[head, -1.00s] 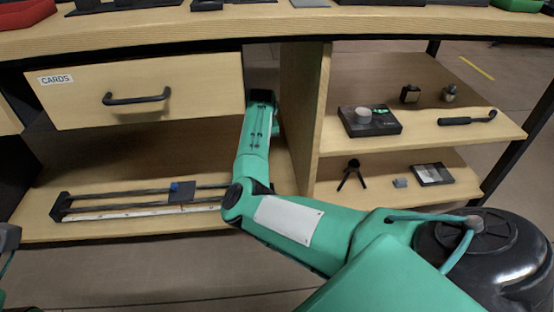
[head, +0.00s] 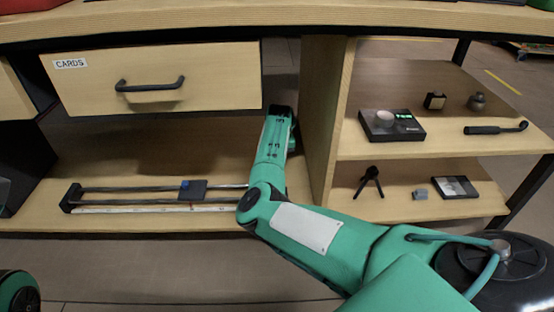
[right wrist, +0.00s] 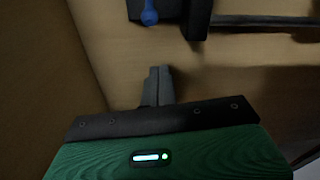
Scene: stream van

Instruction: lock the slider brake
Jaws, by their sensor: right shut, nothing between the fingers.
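The slider (head: 135,190), dark twin rails with end blocks and a pale scale strip along the front, lies on the lower shelf below the drawer. Its dark carriage (head: 197,186) carries a small blue part. In the right wrist view a blue knob or lever (right wrist: 149,14) shows at the top edge beside dark slider parts (right wrist: 197,20). My right gripper (right wrist: 160,72) is shut and empty, a little short of the blue part and apart from it. In the head view my right arm hides the gripper and the slider's right end. My left gripper is not in view.
A wooden divider (head: 322,120) stands right of my forearm. The shelves beyond it hold a black device (head: 391,126), a mini tripod (head: 370,181) and other small items. The lower shelf behind the slider is clear.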

